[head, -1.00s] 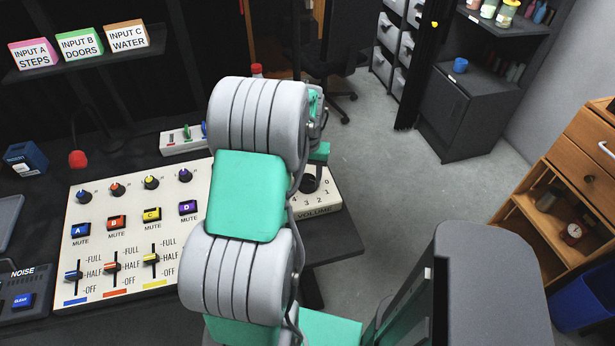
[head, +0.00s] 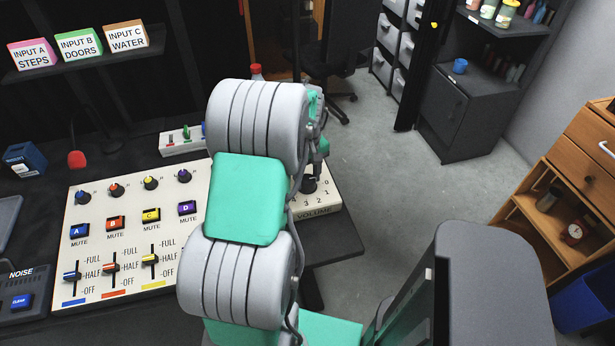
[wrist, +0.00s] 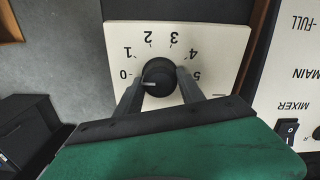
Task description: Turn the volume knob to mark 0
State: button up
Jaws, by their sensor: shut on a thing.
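The volume knob (wrist: 157,76) is a round black dial on a cream panel (wrist: 215,40) marked 0 to 5. In the wrist view its white pointer line points left, close to the 0 mark. My gripper (wrist: 159,79) is shut on the knob, with one dark finger on each side of it. In the head view the knob (head: 308,185) shows partly beside my arm, on the cream panel (head: 318,208) labelled VOLUME. My arm hides the left part of that panel and most of the gripper.
A cream mixer panel (head: 130,215) with several small knobs, mute buttons and sliders lies to the left of my arm. A small switch box (head: 183,141) stands behind it. The desk ends just right of the volume panel, with open floor (head: 390,180) beyond.

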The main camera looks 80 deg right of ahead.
aim_at(307, 179)
jog(key=shift+w+d+r, duration=0.2)
dwell(0.3)
jog(key=o, duration=1.1)
jog(key=shift+w, duration=0.1)
jog(key=shift+o, duration=1.3)
jog(key=shift+s+a+f, duration=0.15)
jog(key=shift+s, duration=0.05)
notch_tip(307, 179, up, 8)
jog(key=shift+f, duration=0.1)
